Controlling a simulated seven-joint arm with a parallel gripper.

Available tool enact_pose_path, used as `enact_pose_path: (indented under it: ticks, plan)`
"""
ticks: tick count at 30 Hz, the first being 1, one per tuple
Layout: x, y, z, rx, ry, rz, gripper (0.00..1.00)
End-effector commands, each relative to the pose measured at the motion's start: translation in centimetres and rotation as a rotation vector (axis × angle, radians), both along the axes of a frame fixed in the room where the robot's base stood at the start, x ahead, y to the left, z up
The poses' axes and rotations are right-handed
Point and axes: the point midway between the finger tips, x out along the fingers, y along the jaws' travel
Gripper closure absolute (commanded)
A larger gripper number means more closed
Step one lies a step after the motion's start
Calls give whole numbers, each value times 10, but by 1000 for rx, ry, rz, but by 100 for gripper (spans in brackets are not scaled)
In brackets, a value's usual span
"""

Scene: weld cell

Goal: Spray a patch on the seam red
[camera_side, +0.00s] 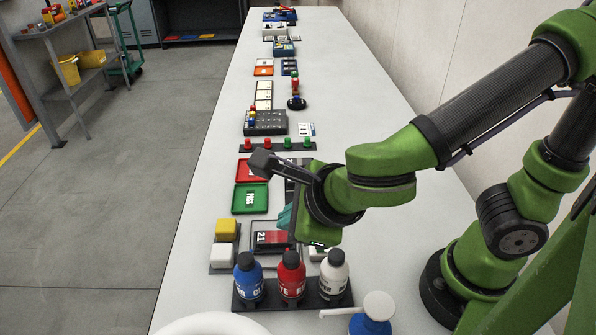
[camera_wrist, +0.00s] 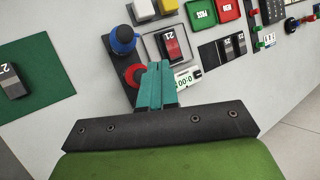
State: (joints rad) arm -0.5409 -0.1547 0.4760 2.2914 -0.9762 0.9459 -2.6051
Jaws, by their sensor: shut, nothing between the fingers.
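A dark block marked 21 (camera_side: 272,238) lies in a pale-edged tray; part of its top is red. It also shows in the wrist view (camera_wrist: 173,43), where a red area covers much of its face. I cannot make out the seam itself. A red bottle (camera_side: 291,276) with a dark cap stands between a blue bottle (camera_side: 249,278) and a white bottle (camera_side: 333,274) in a black rack (camera_side: 270,304). My gripper (camera_side: 286,217) has teal fingers, shut and empty, above and beside the block. In the wrist view the fingers (camera_wrist: 160,72) partly cover the red bottle (camera_wrist: 133,76).
Yellow and white blocks (camera_side: 225,243) stand left of the tray. A small white timer (camera_wrist: 187,78) sits beside it. Green (camera_side: 250,198) and red trays lie beyond, with several fixtures further along the bench. A blue container with a white top (camera_side: 372,312) stands at the front.

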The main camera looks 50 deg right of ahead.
Motion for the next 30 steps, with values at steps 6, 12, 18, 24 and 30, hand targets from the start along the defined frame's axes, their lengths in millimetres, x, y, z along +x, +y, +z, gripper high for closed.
enact_pose_path:
  ticks: [6,12,18,24,30]
  plan:
    - [0,0,0,0,0,0,100]
    - [0,0,0,0,0,0,100]
    - [0,0,0,0,0,0,100]
    - [6,-7,1,3,-2,-28,100]
    - [14,-51,-10,175,123,-400,100]
